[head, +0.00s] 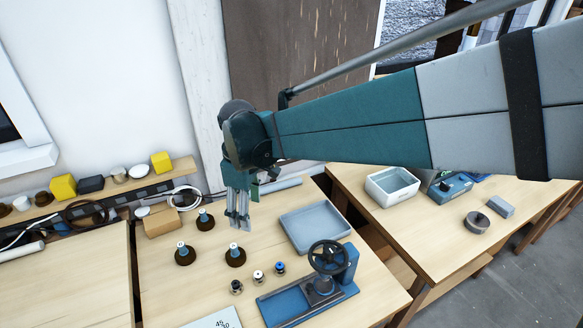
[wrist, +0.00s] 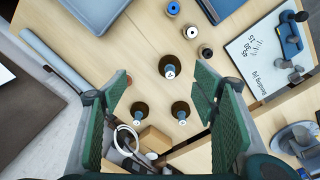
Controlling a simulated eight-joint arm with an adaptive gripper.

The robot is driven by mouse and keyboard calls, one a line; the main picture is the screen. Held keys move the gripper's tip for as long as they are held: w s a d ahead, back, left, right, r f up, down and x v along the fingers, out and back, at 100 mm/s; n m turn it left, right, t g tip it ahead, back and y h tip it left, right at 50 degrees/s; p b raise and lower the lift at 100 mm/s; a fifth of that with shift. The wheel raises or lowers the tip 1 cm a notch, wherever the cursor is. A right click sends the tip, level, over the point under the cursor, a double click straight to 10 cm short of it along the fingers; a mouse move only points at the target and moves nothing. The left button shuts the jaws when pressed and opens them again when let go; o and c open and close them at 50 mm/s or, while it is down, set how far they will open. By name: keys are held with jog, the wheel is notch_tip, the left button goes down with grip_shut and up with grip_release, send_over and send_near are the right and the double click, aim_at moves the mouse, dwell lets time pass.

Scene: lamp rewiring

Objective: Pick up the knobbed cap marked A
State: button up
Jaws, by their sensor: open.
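Three similar knobbed caps stand on the wooden bench, each with a dark round base, a blue-grey knob and a pale top. In the head view they are a front-right cap (head: 235,258), a left cap (head: 184,257) and a back cap (head: 205,221). The wrist view shows one cap (wrist: 168,73) near the spools and two others, (wrist: 139,113) and (wrist: 181,112). Pale tops carry small marks, but I cannot read which is A.
A grey tray (head: 315,228) lies right of the caps. A blue device with a black handwheel (head: 329,257) stands in front of it. Several small spools (head: 258,277) lie near the caps. A cardboard box (head: 161,222) and a coiled white cable (head: 185,197) are behind.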

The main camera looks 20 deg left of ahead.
jog(key=n+p, duration=0.1)
jog(key=n, duration=0.1)
send_near(233, 247)
jog(key=f, duration=0.5)
jog(key=shift+w+a+f, duration=0.2)
jog(key=shift+a+f, duration=0.05)
jog(key=shift+a, duration=0.05)
jog(key=shift+f, duration=0.35)
jog(key=shift+f, duration=1.25)
jog(key=shift+w+f, duration=0.2)
jog(key=shift+f, duration=2.45)
